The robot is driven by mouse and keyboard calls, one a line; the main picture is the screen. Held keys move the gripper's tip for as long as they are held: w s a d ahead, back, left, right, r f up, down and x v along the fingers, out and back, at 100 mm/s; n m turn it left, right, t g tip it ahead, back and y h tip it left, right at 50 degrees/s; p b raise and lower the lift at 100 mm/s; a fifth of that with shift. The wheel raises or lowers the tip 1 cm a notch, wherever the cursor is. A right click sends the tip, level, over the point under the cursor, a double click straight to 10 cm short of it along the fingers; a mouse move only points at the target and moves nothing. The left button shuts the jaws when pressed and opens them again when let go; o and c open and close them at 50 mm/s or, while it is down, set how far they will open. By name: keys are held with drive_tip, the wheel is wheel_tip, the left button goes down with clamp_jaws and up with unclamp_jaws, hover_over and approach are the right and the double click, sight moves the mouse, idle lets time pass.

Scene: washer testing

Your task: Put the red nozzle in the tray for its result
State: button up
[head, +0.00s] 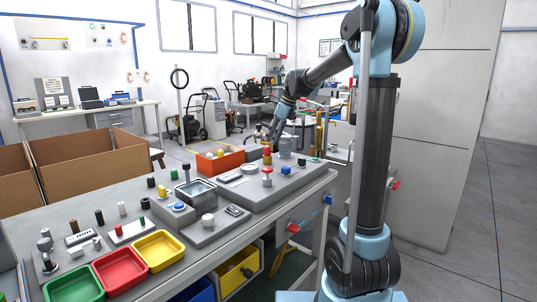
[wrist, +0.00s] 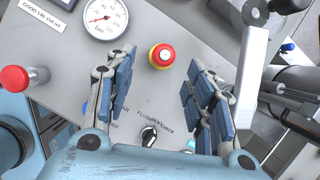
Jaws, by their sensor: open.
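A red nozzle with a yellow ring (wrist: 161,56) stands on the grey test panel. It also shows in the head view (head: 267,155), upright near the panel's back edge. My gripper (wrist: 158,64) is open, and in the wrist view the nozzle appears between its blue-padded fingertips. In the head view my gripper (head: 270,136) is above the nozzle; I cannot tell the exact gap. The green tray (head: 75,285), red tray (head: 121,270) and yellow tray (head: 160,250) lie side by side at the bench's front left; they look empty.
A round gauge (wrist: 105,18) sits beside the nozzle, with a label left of it. A red-topped knob (head: 267,171) stands in front of the nozzle. A black knob (wrist: 149,135) is on the panel. An orange bin (head: 218,161) and a metal basin (head: 196,191) are to the left.

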sight(267, 151)
drive_tip(key=shift+w+x, duration=0.15)
drive_tip(key=shift+x, duration=1.3)
drive_tip(key=shift+w+x, duration=0.15)
drive_tip(key=shift+x, duration=1.3)
drive_tip(key=shift+a+r, duration=0.1)
clamp_jaws()
